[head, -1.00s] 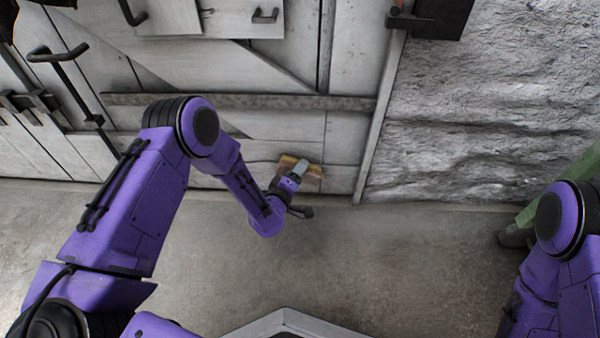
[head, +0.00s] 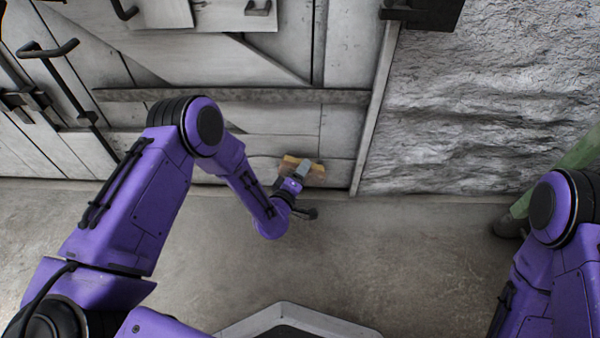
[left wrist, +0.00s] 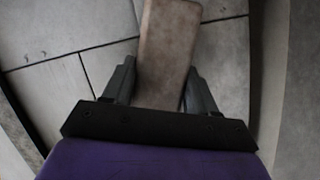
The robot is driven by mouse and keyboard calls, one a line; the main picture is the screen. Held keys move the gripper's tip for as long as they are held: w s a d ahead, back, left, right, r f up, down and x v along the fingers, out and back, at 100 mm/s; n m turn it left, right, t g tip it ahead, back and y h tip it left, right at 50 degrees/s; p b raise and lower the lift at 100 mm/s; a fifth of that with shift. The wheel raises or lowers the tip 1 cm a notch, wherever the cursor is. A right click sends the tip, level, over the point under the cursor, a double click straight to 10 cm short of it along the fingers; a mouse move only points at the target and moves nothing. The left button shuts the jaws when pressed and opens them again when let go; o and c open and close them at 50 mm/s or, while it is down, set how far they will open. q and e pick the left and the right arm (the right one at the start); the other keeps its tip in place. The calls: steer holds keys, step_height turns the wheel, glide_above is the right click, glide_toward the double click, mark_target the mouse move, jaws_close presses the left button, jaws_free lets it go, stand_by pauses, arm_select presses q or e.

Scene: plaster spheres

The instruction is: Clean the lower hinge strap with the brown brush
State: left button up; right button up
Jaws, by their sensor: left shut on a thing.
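The brown brush (head: 316,171) is in my left gripper (head: 303,170), low in front of the pale plank door. In the left wrist view the brush (left wrist: 168,45) is a long brown block between the two fingers (left wrist: 150,85), which are shut on it. Its working face is hidden, so I cannot tell whether it touches the door. A long grey horizontal strap (head: 290,96) crosses the door above the brush; it looks like the lower hinge strap, though I cannot be sure. My right gripper is out of view; only its arm shows at the right edge.
A wooden post (head: 372,110) edges the door, with a rough plaster wall (head: 480,120) to its right. A dark handle bar (head: 50,50) sticks out at upper left.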

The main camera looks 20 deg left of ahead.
arm_select(q)
steer(key=shift+w+a, duration=0.2)
steer(key=shift+w, duration=0.65)
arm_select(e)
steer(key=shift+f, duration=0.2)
arm_select(q)
steer(key=shift+w+d+f+b, duration=0.2)
steer(key=shift+d+b, duration=0.1)
steer(key=shift+d, duration=0.2)
steer(key=shift+w+d+f+b, duration=0.1)
steer(key=shift+d+f+b, duration=0.15)
steer(key=shift+d, duration=0.25)
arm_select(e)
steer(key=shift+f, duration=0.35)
arm_select(q)
steer(key=shift+r, duration=0.1)
steer(key=shift+a, duration=0.1)
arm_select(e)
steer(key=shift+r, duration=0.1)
